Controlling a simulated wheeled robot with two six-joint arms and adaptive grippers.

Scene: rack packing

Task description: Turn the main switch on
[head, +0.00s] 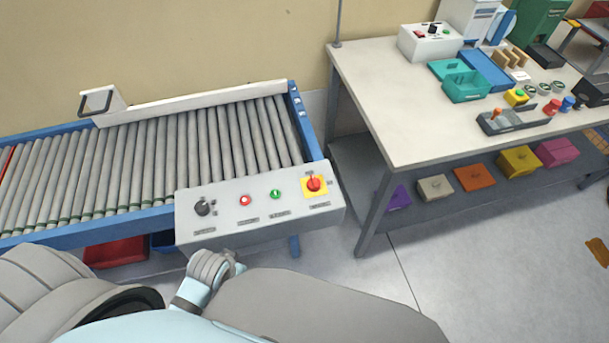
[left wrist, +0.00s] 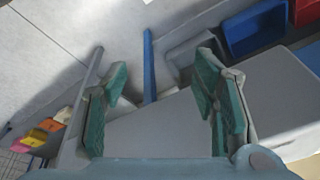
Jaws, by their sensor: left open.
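The main switch (head: 314,184) is a red rotary knob on a yellow plate, at the right end of the grey control box (head: 262,229) in the head view. I cannot read its set position clearly. My left gripper (left wrist: 165,85) is open in the left wrist view, with teal pads and nothing held. A plain grey surface shows between and behind its fingers; I cannot tell whether it is the control box. In the head view my left arm is below the control box and its fingers cannot be made out. My right gripper is not in view.
A black knob (head: 203,207), a red button (head: 245,200) and a green button (head: 275,194) share the box. The roller conveyor (head: 305,130) is behind it. A workbench (head: 375,95) with parts stands to the right. Floor shows between them.

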